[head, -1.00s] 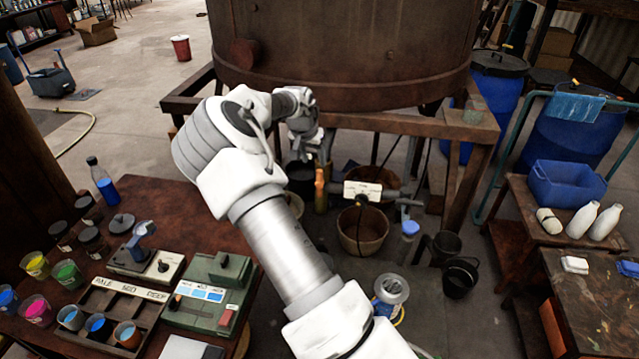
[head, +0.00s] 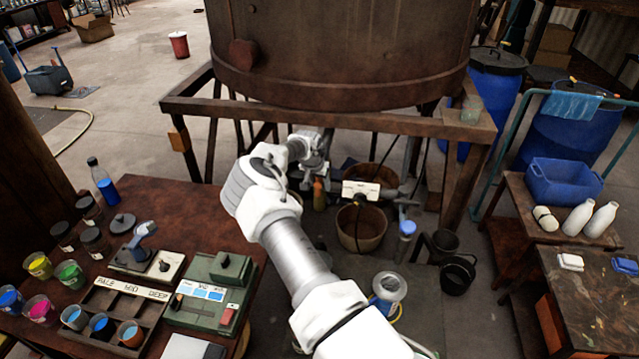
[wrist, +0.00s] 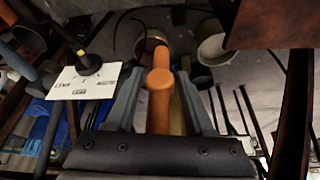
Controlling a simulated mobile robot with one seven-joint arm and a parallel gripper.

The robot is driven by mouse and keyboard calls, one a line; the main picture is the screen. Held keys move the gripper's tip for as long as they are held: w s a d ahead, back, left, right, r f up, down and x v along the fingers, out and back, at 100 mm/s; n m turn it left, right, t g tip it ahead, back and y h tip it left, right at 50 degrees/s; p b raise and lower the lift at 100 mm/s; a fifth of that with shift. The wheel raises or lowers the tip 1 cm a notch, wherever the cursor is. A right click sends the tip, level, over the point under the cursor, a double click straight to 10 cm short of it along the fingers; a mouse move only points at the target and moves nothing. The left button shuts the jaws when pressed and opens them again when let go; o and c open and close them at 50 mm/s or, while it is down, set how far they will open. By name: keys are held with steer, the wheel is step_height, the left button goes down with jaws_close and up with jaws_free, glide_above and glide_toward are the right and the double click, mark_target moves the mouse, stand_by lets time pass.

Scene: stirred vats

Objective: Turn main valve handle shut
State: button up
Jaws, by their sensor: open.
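An orange handle (wrist: 160,92) stands in the middle of the wrist view, between the two fingers of my gripper (wrist: 159,80). It points towards the camera, with a brass-coloured part behind it. Dark gaps show between the handle and both fingers, so my gripper is open and around it, not clamped on it. How far down the fingers reach along the handle I cannot tell. In the head view the orange handle (head: 319,193) shows below the vat, just past my gripper (head: 310,168), which is partly hidden by my wrist.
A white plate with a black knob (head: 361,190) sits right of the handle. The big brown vat (head: 340,60) and its frame rail (head: 400,123) are above and in front. A wooden bucket (head: 361,230) stands below. A cluttered table (head: 150,200) is at left.

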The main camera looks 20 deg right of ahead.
steer(key=shift+d+f, duration=0.1)
steer(key=shift+f, duration=0.05)
jaws_close()
